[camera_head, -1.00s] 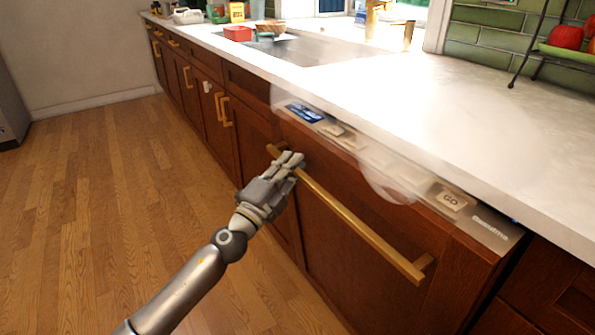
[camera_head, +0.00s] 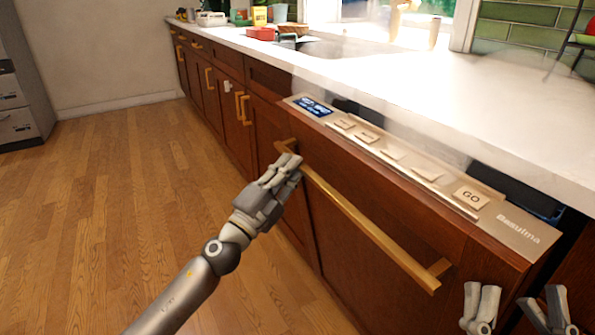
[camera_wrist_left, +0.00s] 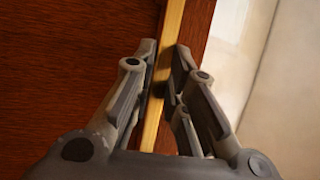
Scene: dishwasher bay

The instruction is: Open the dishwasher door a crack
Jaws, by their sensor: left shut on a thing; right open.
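The dishwasher door (camera_head: 370,235) is dark wood with a long brass handle (camera_head: 365,225) and a pale control strip (camera_head: 405,165) along its top edge. The door leans out a little from under the counter, with a dark gap (camera_head: 500,182) behind the strip. My left gripper (camera_head: 287,168) is shut on the handle near its far left end. In the left wrist view, its fingers (camera_wrist_left: 165,75) sit on both sides of the brass bar. My right gripper (camera_head: 515,305) is open and empty at the lower right, in front of the door's near end.
The white countertop (camera_head: 450,110) overhangs the gap. A row of wooden cabinets (camera_head: 215,100) with brass handles runs off to the left. The wooden floor (camera_head: 130,210) in front is clear. A sink (camera_head: 340,48) and small items stand at the back.

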